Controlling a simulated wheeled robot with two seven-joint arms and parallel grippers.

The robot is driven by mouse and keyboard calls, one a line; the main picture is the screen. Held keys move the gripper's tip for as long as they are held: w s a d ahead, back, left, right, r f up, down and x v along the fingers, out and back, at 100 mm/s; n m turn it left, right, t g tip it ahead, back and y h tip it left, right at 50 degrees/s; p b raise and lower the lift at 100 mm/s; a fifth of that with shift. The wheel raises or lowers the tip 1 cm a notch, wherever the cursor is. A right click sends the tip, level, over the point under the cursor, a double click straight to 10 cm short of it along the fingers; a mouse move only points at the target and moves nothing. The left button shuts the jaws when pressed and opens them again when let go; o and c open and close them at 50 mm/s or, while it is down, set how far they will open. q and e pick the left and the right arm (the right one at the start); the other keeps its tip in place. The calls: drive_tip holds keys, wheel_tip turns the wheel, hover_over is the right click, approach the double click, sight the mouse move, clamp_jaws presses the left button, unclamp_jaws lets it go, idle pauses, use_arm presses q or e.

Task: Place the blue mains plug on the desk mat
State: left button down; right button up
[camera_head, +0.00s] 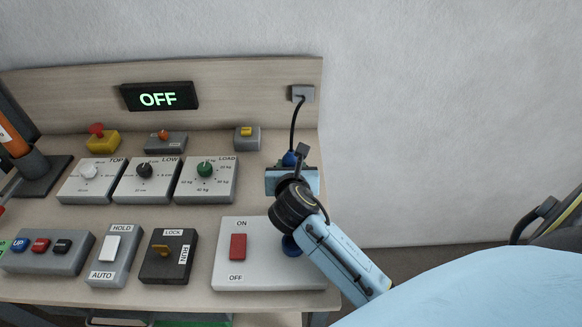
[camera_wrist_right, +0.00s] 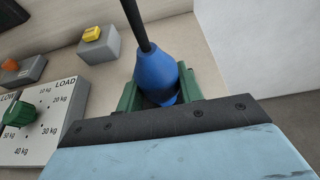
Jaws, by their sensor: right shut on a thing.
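The blue mains plug (camera_head: 289,158) is near the back right of the desk, with its black cable rising from it. In the right wrist view the plug (camera_wrist_right: 157,75) sits between the green fingers of my right gripper (camera_wrist_right: 158,92), which is shut on it. In the head view my right gripper (camera_head: 291,172) is partly hidden by its own wrist. I cannot tell whether the plug touches the desk. I cannot make out a desk mat in either view. My left gripper does not show.
The cable runs up to a grey wall outlet (camera_head: 302,94) on the back board. A white ON/OFF box (camera_head: 258,280) with a red rocker and a blue part (camera_head: 290,246) lies below my arm. Dial boxes (camera_head: 207,180) and switch boxes (camera_head: 168,257) fill the desk to the left.

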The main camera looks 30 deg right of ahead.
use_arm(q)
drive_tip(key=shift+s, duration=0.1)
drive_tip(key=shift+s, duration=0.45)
use_arm(e)
drive_tip(key=o, duration=1)
drive_tip(key=shift+f, duration=0.15)
drive_tip(key=shift+r, duration=0.2)
use_arm(q)
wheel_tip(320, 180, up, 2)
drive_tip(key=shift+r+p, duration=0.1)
drive_tip(key=shift+p, duration=1)
use_arm(e)
drive_tip(key=v, duration=1.2)
